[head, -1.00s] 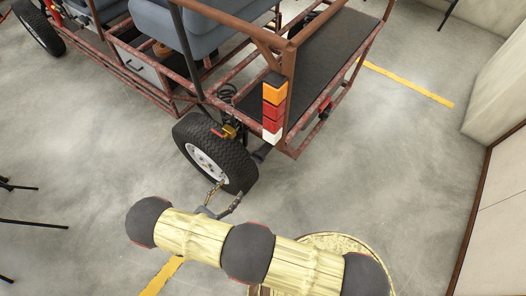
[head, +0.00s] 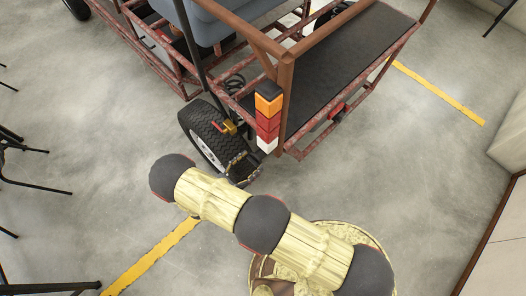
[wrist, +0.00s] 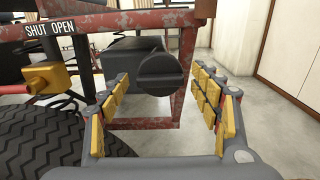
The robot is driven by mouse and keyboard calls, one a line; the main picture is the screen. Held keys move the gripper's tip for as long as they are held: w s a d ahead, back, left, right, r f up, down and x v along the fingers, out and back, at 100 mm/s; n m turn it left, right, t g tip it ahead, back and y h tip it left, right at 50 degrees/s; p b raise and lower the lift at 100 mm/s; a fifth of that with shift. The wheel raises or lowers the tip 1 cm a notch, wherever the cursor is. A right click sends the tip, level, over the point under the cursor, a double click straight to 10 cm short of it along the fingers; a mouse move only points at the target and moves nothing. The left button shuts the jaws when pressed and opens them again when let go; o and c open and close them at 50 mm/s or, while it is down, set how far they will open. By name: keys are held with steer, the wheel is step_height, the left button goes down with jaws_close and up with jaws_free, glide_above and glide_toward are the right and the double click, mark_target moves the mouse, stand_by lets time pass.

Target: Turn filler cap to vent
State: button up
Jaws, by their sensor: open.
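The filler cap (wrist: 160,72) is a dark round knob with a raised grip bar, seen in the wrist view in front of a dark box on the kart's rusty red frame. My gripper (wrist: 160,88) is open. Its yellow-padded fingers stand left and right of the cap in the picture, with visible gaps and nothing held. The cap seems at or just beyond the fingertips; exact depth is unclear. In the head view my gripper (head: 243,168) is beside the rear wheel, below the tail light, and the cap cannot be made out.
The rear tyre (wrist: 60,140) is close at lower left of the wrist view. A yellow fitting (wrist: 48,78) sits above it, below a "SHUT OPEN" label (wrist: 50,28). Frame tubes run above and below the cap. Open floor (head: 400,190) lies right of the kart.

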steer(key=x, duration=0.5)
steer(key=shift+w+d+b, duration=0.3)
steer(key=shift+b, duration=0.05)
steer(key=shift+c, duration=1.3)
steer(key=c, duration=0.9)
